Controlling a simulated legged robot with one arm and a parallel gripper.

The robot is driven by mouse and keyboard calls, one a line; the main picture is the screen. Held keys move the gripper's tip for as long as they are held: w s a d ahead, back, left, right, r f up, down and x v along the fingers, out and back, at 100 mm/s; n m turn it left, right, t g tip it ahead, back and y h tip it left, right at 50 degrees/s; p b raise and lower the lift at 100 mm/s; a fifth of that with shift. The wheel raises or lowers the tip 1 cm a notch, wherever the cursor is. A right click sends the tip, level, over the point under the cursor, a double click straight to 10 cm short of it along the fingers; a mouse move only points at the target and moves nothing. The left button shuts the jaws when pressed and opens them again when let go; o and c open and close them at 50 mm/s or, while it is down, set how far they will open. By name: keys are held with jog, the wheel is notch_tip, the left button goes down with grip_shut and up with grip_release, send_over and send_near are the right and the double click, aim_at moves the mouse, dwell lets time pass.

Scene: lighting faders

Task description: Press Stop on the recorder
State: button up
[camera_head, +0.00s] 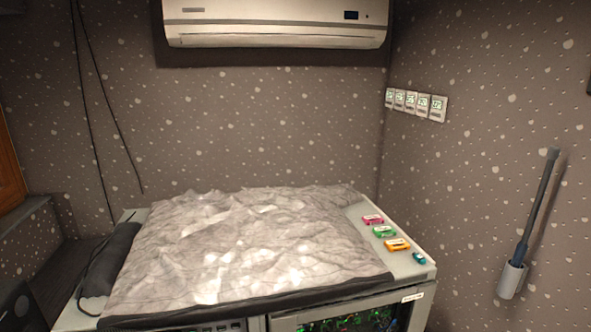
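Nothing in view clearly reads as the recorder, and I cannot make out a Stop label. A grey console (408,265) stands ahead, most of its top hidden under a crumpled pale cover (240,245). On its bare right strip sit small coloured pieces with pale tops: a pink one (373,220), a green one (384,232), an orange one (397,244) and a blue one (419,258). Their lettering is too small to read. Several small units with greenish displays (411,101) hang on the right wall. My gripper is not in view.
A dark wand in a pale holder (512,280) hangs on the right wall. A white air conditioner (276,25) is high on the back wall. Dark cables hang at the left. A dark box (17,305) is at the lower left. Green lights show in the console's front.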

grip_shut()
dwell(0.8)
